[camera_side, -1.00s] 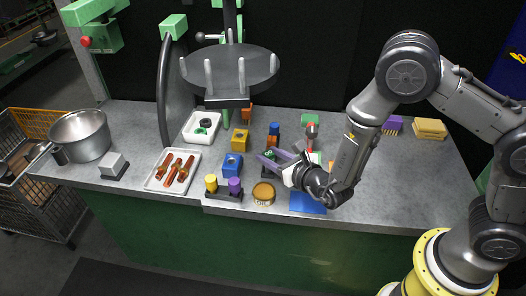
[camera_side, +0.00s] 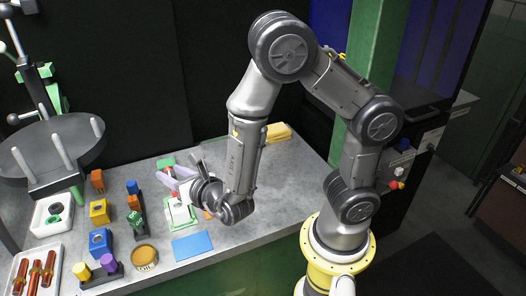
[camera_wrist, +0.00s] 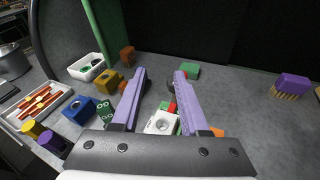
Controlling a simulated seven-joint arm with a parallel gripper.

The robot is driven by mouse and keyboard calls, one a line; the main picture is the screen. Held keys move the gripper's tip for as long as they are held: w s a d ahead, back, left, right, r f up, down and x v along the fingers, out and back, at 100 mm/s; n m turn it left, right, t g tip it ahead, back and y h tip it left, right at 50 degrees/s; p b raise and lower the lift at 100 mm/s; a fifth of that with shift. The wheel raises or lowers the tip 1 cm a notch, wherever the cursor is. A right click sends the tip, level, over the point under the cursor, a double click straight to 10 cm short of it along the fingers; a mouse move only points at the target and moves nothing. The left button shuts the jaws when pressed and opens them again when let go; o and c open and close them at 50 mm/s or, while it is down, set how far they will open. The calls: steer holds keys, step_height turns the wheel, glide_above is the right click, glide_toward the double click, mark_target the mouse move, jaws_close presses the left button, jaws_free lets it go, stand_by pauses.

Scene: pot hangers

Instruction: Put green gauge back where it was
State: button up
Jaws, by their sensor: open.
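A green block with dark dots (camera_side: 136,220), which looks like the green gauge, stands at the near end of a short row behind an orange block (camera_side: 134,202) and a blue one (camera_side: 132,187). In the wrist view the green gauge (camera_wrist: 104,112) is left of my fingers. I cannot tell whether it is fully seated. My gripper (camera_side: 166,178) has purple fingers and is to the right of the row. In the wrist view my gripper (camera_wrist: 160,72) is open, with nothing held between the fingers. A white block with a hole (camera_wrist: 161,122) lies below and between them.
A blue plate (camera_side: 192,245) lies near the front edge. Yellow blocks (camera_side: 277,132) lie at the back right.

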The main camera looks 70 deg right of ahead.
steer(key=s+d+r+m+g+h, duration=0.3)
steer(key=s+d+m, duration=0.1)
steer(key=d+m, duration=0.2)
steer(key=s+d+r+m+g+h, duration=0.3)
steer(key=d+r+m, duration=0.15)
steer(key=d, duration=0.25)
steer(key=s+d+m+g+y, duration=0.25)
steer(key=s+m+g, duration=0.25)
steer(key=s+m, duration=0.5)
steer(key=s+a+r+m+t+y, duration=0.2)
steer(key=s+a+m+y, duration=0.4)
steer(key=a+m+y, duration=0.3)
steer(key=a+r, duration=0.1)
steer(key=a, duration=0.1)
steer(key=shift+a, duration=0.3)
